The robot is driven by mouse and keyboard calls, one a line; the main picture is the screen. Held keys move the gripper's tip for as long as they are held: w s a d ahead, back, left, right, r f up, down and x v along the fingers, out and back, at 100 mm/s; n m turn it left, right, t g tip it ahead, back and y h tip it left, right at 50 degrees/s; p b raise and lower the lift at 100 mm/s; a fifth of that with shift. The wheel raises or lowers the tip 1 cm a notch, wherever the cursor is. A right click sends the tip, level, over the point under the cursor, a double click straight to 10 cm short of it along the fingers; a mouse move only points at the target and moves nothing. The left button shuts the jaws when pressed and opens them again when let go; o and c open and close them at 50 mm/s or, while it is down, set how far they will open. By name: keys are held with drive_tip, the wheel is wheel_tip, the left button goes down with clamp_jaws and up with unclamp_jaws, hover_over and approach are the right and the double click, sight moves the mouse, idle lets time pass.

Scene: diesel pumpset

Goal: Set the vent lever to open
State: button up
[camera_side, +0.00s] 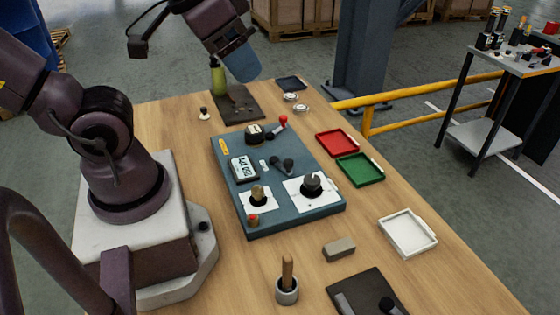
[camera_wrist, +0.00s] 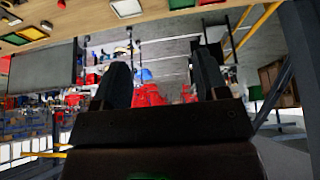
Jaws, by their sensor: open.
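A blue-grey pump panel (camera_side: 230,205) lies on the wooden table in the side view. At its far edge a lever with a red knob (camera_side: 283,121) sticks out to the right beside a round black fitting (camera_side: 254,135). A short black lever (camera_side: 283,164) sits near the panel's middle. No label that I can read shows which is the vent lever or its setting. In the wrist view my gripper (camera_wrist: 162,78) is open and empty, with two dark fingers apart. The fingers are not visible in the side view, and the panel is not clearly visible in the wrist view.
Red (camera_side: 336,143) and green (camera_side: 360,169) trays lie right of the panel, a white tray (camera_side: 407,234) nearer. A green bottle (camera_side: 218,78) stands at the far end. A grey block (camera_side: 339,248) and a wooden-handled tool in a cup (camera_side: 287,281) stand in front.

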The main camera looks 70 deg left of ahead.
drive_tip(key=c, duration=0.3)
drive_tip(key=shift+w+a+f, duration=0.1)
drive_tip(key=shift+a+f, duration=0.05)
drive_tip(key=shift+f, duration=0.15)
drive_tip(key=m+g, duration=0.4)
drive_tip(key=g, duration=0.2)
hover_over(288, 161)
wheel_tip(288, 161, down, 17)
wheel_tip(288, 161, down, 12)
drive_tip(key=shift+r, duration=0.15)
drive_tip(key=shift+c, duration=0.3)
drive_tip(key=c, duration=0.9)
